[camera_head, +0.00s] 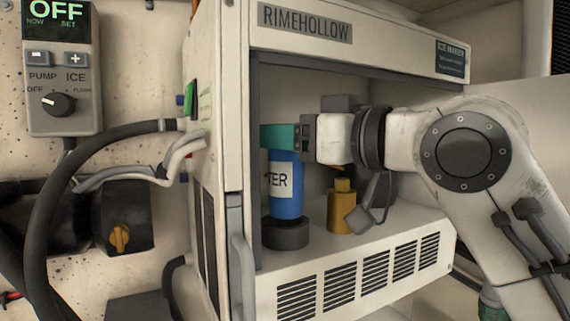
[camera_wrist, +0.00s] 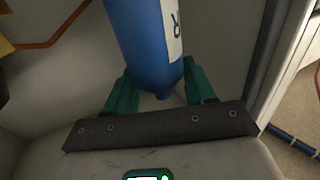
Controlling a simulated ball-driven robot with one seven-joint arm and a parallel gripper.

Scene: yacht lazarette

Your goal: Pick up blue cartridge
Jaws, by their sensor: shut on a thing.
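The blue cartridge (camera_head: 287,190) stands upright inside the open ice maker (camera_head: 350,275), with a white label ending in "TER". Its lower end meets a round black base (camera_head: 286,233); I cannot tell whether it is seated in it or just above. My gripper (camera_head: 279,136) reaches in from the right, its teal fingers shut around the cartridge's upper end. In the wrist view the cartridge (camera_wrist: 145,40) runs between the two teal fingers (camera_wrist: 160,92), its rounded end and small nub toward the palm. The fingers hide part of the cartridge's upper end in the head view.
A yellow-brown fitting (camera_head: 341,208) stands just right of the cartridge, under my wrist. The cabinet's left wall is close to the cartridge. A control box (camera_head: 62,70) reading OFF, black hoses (camera_head: 60,205) and a yellow-knobbed valve (camera_head: 120,238) are outside at left.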

